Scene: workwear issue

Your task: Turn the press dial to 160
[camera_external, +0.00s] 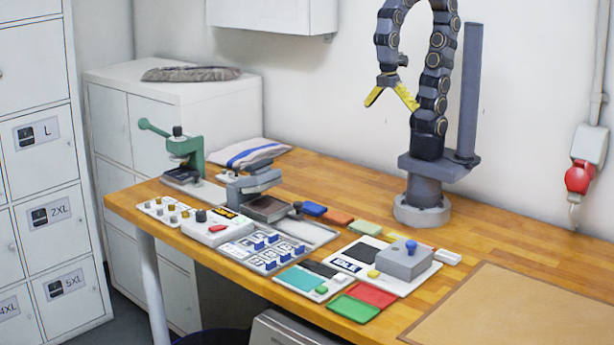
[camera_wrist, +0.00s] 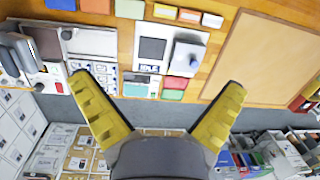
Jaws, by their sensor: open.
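The press control box (camera_external: 216,227) is a white unit on the bench, with a black dial (camera_external: 201,215) on top. Beside the dial are a small display with orange figures (camera_external: 227,212) and a red button (camera_external: 217,228). I cannot read the display or the dial's setting. The grey heat press (camera_external: 262,195) stands just behind the box. In the wrist view the press (camera_wrist: 18,55) is at the left edge, partly cut off. My gripper (camera_external: 393,100) is open and empty, high above the bench and well to the right of the dial. Its yellow fingers spread wide in the wrist view (camera_wrist: 158,82).
A green hand press (camera_external: 185,150) stands behind left of the box. A tray with blue-marked pieces (camera_external: 270,252) lies right of it. A grey box with a blue knob (camera_external: 405,260) is farther right. A brown board (camera_external: 520,305) lies bare at the right.

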